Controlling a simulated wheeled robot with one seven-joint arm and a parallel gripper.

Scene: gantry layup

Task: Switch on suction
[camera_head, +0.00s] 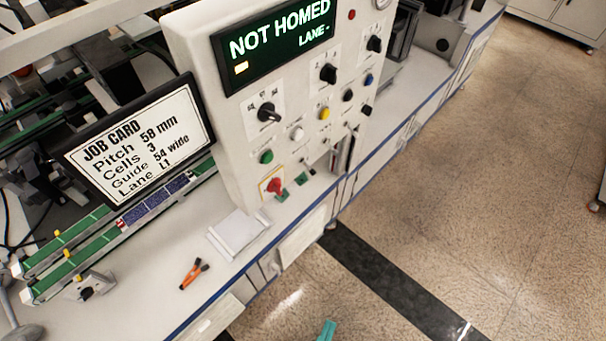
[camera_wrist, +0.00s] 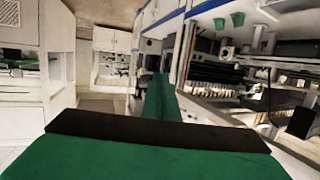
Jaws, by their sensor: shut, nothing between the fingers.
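The control panel (camera_head: 238,140) stands upright on the bench, with a lit display (camera_head: 280,45) reading "NOT HOMED" and "LANE -". It carries black rotary knobs (camera_head: 268,113), a green button (camera_head: 266,157), a white button (camera_head: 296,133), a yellow button (camera_head: 324,114), a blue button (camera_head: 369,79) and a red switch (camera_head: 273,186) on a yellow plate. Their small labels are unreadable, so I cannot tell which control is suction. My gripper (camera_wrist: 160,118) is shut and empty, with green fingers. A teal tip at the head view's bottom edge appears to be part of it, well below the panel.
A job card (camera_head: 138,140) stands left of the panel, beside green conveyor rails (camera_head: 75,245). An orange-handled tool (camera_head: 192,274) and a white pad (camera_head: 238,233) lie on the bench (camera_head: 150,310). The speckled floor (camera_head: 450,200) at right is largely clear.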

